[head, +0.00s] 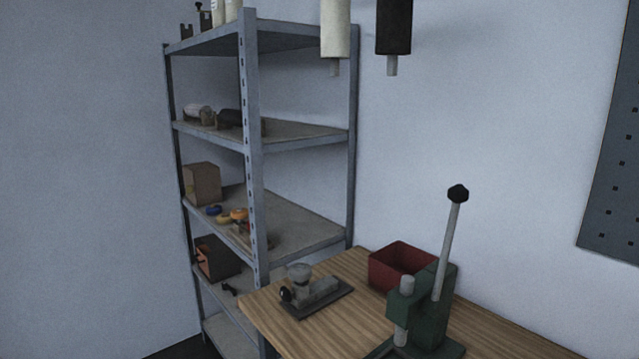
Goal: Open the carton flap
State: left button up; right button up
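A small brown box (202,184), which looks like a carton, stands on the middle shelf of a grey metal rack, at the left end. It is upright and looks closed, but it is too small and dim to make out a flap. A darker box with an orange front (216,257) stands on the shelf below; I cannot tell whether it is a carton. Neither of my grippers is in view.
The metal rack (251,140) stands in the corner, with small parts on its shelves. A wooden bench (350,325) holds a red bin (385,268), a green lever press (428,300) and a grey fixture (318,290). A white cylinder (335,28) and a black cylinder (393,25) hang above.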

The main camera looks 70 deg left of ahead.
aim_at(189, 178)
jog(key=u, duration=3)
jog(key=i+j+z, duration=0.15)
jog(key=i, duration=0.2)
jog(key=i+j+z, duration=0.1)
jog(key=i+j, duration=0.15)
jog(key=i, duration=0.05)
